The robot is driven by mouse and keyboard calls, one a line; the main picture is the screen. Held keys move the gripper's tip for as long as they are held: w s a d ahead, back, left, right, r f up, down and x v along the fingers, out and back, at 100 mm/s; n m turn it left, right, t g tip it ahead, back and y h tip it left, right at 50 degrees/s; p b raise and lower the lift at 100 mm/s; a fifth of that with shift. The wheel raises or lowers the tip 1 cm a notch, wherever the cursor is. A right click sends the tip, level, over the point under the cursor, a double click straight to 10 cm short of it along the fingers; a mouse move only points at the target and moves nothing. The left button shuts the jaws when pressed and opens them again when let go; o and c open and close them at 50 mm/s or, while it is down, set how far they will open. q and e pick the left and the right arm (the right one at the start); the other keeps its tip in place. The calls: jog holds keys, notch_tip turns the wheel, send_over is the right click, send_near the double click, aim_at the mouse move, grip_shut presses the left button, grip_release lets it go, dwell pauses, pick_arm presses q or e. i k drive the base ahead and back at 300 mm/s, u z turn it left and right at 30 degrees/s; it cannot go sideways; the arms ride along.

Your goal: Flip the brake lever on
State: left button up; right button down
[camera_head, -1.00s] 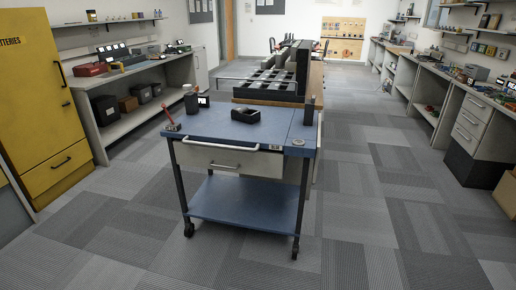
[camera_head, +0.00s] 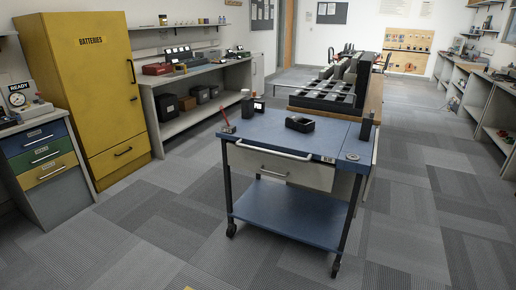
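A blue-topped cart (camera_head: 266,135) on wheels stands ahead of me, right of the middle of the view. A small red lever (camera_head: 225,116) sticks up at the left front corner of its top, near the end of the white push handle (camera_head: 266,151). It looks like the brake lever and leans a little to the left. Its exact position, on or off, is too small to tell. Neither of my grippers shows in the head view.
The cart carries a black tray (camera_head: 299,123), a dark jar (camera_head: 247,108) and a dark upright object (camera_head: 366,127). A yellow battery cabinet (camera_head: 95,85) and a drawer unit (camera_head: 45,160) stand left. Carpet (camera_head: 185,220) is clear before the cart.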

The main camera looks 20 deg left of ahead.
aim_at(221, 108)
jog(key=u, duration=0.65)
jog(key=i, duration=0.7)
jog(key=u, duration=0.85)
jog(key=i, duration=1.05)
jog(key=z, duration=0.85)
jog(key=i, duration=0.7)
jog(key=z, duration=0.65)
